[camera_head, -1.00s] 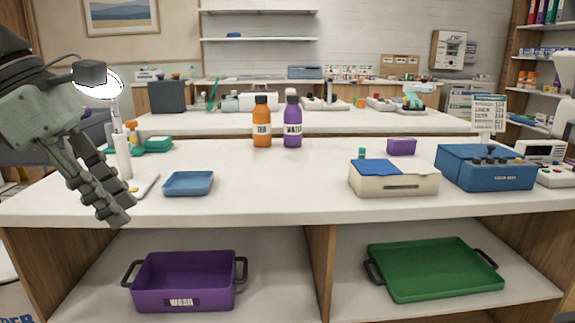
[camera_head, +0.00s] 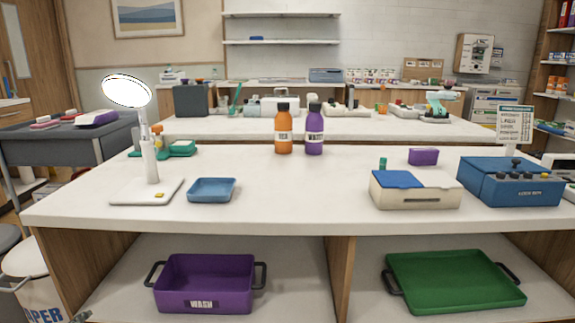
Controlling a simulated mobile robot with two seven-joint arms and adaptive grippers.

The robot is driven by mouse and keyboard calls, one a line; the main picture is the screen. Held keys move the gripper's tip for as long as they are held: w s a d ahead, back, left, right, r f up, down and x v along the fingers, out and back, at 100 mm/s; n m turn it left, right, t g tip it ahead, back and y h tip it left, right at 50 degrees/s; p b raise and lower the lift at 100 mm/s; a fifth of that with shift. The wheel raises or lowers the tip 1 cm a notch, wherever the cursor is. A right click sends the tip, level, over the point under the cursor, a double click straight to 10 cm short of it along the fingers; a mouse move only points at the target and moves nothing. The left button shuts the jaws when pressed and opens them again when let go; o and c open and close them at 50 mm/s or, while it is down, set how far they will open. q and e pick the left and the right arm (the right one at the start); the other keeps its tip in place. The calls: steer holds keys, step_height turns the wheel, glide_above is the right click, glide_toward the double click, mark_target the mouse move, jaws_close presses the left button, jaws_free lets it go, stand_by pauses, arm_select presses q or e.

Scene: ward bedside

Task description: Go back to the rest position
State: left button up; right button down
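Only a small grey tip of my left gripper (camera_head: 80,318) shows at the bottom left edge, low beside the counter. The rest of it is out of the picture, so I cannot tell whether it is open or shut. My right gripper is not in view. The white counter (camera_head: 300,205) in front of me has no arm over it.
On the counter stand a lamp (camera_head: 151,160), a blue tray (camera_head: 212,190), an orange bottle (camera_head: 283,131), a purple bottle (camera_head: 314,132), a cream box (camera_head: 415,192) and a blue device (camera_head: 511,182). Below are a purple tub (camera_head: 205,280) and a green tray (camera_head: 455,280). A paper bin (camera_head: 28,285) stands at left.

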arm_select(q)
steer(key=s+d+f+n+g+h, duration=0.2)
steer(key=s+d+f+n+g, duration=0.5)
steer(key=s+d+f, duration=1)
step_height(320, 180, down, 2)
steer(key=shift+s+d+g+h+p, duration=0.25)
steer(key=shift+s+g+h+p, duration=0.1)
steer(key=shift+g, duration=0.55)
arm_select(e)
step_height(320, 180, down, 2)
